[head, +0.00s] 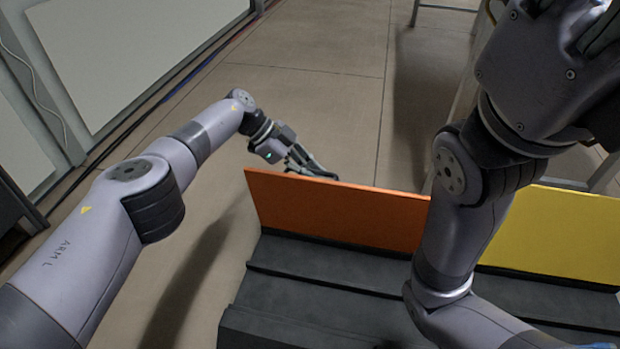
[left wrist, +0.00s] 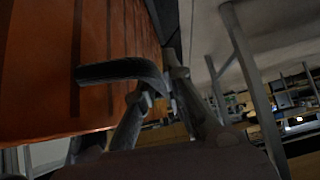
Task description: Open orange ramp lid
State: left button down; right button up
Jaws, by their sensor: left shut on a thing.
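The orange ramp lid (head: 335,213) is a flat orange panel along the far edge of a dark stepped structure in the head view. It appears to stand raised on edge. My left gripper (head: 323,174) is at the lid's far side, by its top edge, and its fingertips are partly hidden there.
A yellow panel (head: 555,232) stands to the right of the orange one. The dark stepped structure (head: 310,295) lies in front of both. Bare floor (head: 310,100) is open beyond the lid. Cables (head: 160,105) run along the wall at left.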

dwell(0.3)
pick_arm(q)
jog(key=c, duration=1.7)
grip_release()
jog(key=v, duration=1.2)
jog(key=shift+o, duration=0.2)
